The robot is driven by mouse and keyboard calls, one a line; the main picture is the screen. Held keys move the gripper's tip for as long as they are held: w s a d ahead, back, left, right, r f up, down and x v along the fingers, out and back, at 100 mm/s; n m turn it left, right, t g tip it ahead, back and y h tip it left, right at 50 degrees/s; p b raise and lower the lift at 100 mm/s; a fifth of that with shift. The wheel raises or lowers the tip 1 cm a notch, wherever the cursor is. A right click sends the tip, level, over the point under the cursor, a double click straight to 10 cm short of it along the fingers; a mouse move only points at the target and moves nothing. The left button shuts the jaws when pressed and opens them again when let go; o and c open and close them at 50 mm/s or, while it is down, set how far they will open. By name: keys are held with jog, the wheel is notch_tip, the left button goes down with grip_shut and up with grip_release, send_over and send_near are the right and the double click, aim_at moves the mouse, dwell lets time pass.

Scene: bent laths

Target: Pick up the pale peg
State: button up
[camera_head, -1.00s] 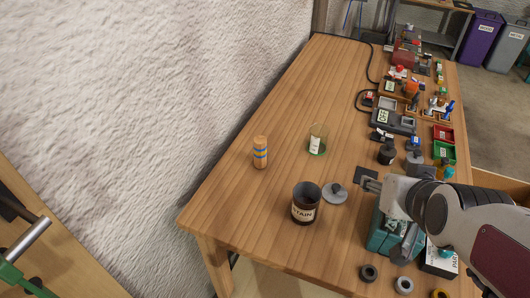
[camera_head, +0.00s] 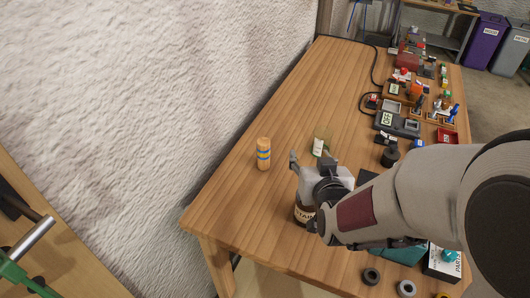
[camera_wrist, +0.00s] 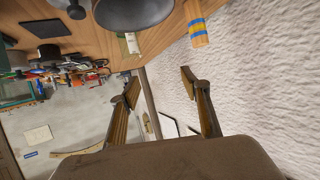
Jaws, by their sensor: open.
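In the wrist view the peg (camera_wrist: 196,22) is cut off by the top edge, ahead of the right finger. My gripper (camera_head: 306,158) is open and empty, to the right of the peg and apart from it, above the stain can. In the wrist view my gripper's two fingers (camera_wrist: 157,82) are spread with nothing between them.
The stain can (camera_head: 303,214) is partly hidden below my gripper. A labelled glass (camera_head: 319,147) stands just behind. Several tools and trays line the table's right side (camera_head: 398,122). The wall borders the left edge. Bare wood lies behind the peg.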

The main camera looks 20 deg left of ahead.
jog(key=n+t+y, duration=0.1)
jog(key=y, duration=0.1)
send_near(265, 148)
jog(key=d, duration=0.1)
jog(key=shift+a+f+n+y, duration=0.3)
jog(key=shift+a+n, duration=0.1)
jog(key=shift+a, duration=0.1)
jog(key=shift+x, duration=2.95)
jog(key=shift+w, duration=0.1)
jog(key=shift+x, duration=2.95)
jog(key=shift+r, duration=0.15)
jog(key=c, duration=1.3)
